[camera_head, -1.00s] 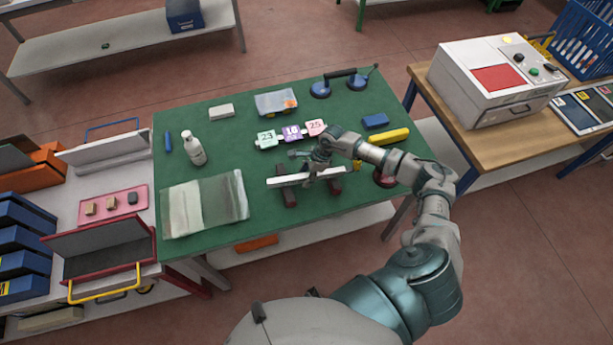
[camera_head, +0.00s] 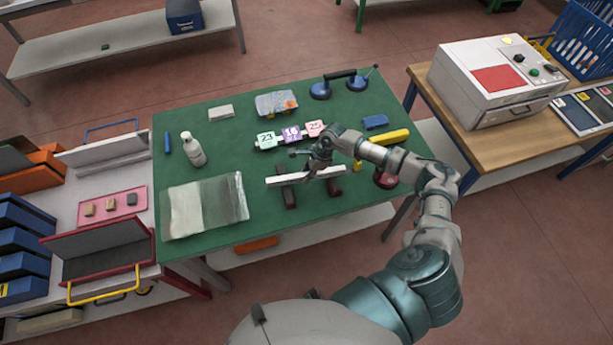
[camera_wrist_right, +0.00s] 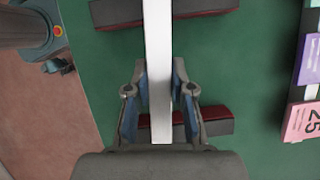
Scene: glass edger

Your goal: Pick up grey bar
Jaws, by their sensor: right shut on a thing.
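The grey bar (camera_head: 285,179), a long pale strip, lies across two dark red-edged support blocks (camera_head: 290,198) on the green table (camera_head: 225,270). I cannot tell whether a small gap parts the bar from the blocks. My left gripper is not in view.
Number cards (camera_head: 291,133) lie just behind the bar. A glass sheet (camera_head: 205,206) and white bottle (camera_head: 193,149) are to the left. A yellow object (camera_head: 393,137), blue block (camera_head: 375,122) and suction lifter (camera_head: 345,84) are right and behind. Free green surface lies around the bottle.

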